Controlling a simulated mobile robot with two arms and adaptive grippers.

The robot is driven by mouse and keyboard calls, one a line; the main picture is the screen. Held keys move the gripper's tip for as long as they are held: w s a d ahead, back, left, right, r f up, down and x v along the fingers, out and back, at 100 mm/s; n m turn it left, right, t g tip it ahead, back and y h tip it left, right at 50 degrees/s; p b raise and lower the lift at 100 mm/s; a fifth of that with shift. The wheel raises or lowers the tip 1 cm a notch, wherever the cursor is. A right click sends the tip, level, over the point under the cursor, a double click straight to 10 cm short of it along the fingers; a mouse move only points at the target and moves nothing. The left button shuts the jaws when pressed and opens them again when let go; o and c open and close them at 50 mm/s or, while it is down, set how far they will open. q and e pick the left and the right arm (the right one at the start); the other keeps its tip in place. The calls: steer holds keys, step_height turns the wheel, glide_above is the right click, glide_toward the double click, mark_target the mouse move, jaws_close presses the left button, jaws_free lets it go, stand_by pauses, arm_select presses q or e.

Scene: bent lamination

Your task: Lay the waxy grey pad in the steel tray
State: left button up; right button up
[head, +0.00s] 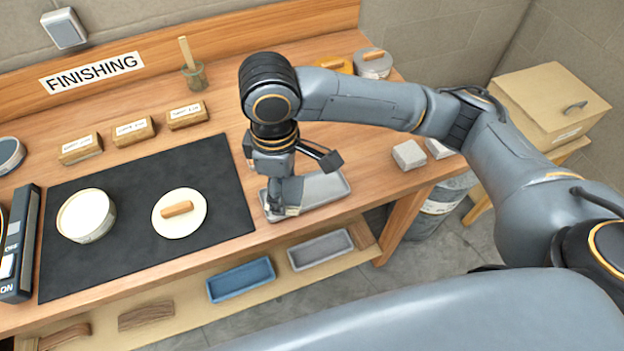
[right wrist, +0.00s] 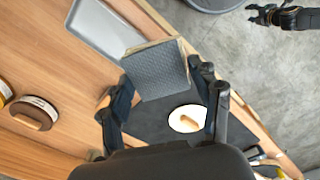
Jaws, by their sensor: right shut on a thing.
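My right gripper (head: 282,188) is shut on the waxy grey pad. In the right wrist view the pad (right wrist: 158,72) is a dark grey textured block with a tan edge, held between the fingers. In the head view the gripper hides most of it. The pale grey steel tray (head: 325,189) lies on the bench's front part, right of the black mat. The gripper is over the tray's left end; I cannot tell whether the pad touches it. The tray (right wrist: 104,30) looks empty in the right wrist view. My left gripper (right wrist: 262,15) shows small at the top right there.
The black mat (head: 150,180) bears a round tin (head: 86,216) and a cream disc with a wooden handle (head: 180,213). Labelled blocks (head: 134,131) stand behind it. Pale blocks (head: 408,154) lie right of the tray. Blue (head: 240,280) and grey (head: 320,250) trays sit on the shelf below.

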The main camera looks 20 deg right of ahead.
steer(key=a+r+n, duration=0.2)
steer(key=a+n, duration=0.4)
steer(key=a, duration=0.1)
steer(key=w+d+f+p, duration=0.1)
steer(key=w+d+f, duration=0.1)
steer(key=d+f, duration=0.1)
steer(key=w+d+f+p, duration=0.1)
steer(key=d+f+p, duration=0.1)
steer(key=d+f, duration=0.1)
steer(key=w+d+f+p, duration=0.1)
steer(key=w+d+f, duration=0.1)
steer(key=d, duration=0.3)
steer(key=shift+w+d+f, duration=0.25)
steer(key=shift+w+f, duration=0.05)
steer(key=shift+f, duration=0.25)
steer(key=shift+w+d+f+p, duration=0.1)
steer(key=shift+d+f+p, duration=0.1)
steer(key=shift+p, duration=0.1)
steer(key=f+p, duration=0.1)
steer(key=f, duration=0.2)
steer(key=shift+w+d+p, duration=0.1)
steer(key=shift+d+p, duration=0.2)
steer(key=shift+p, duration=0.05)
arm_select(q)
step_height(320, 180, up, 7)
steer(key=shift+w+a+f, duration=0.15)
steer(key=shift+a+f, duration=0.05)
arm_select(e)
steer(key=shift+f, duration=0.5)
steer(key=shift+f, duration=0.1)
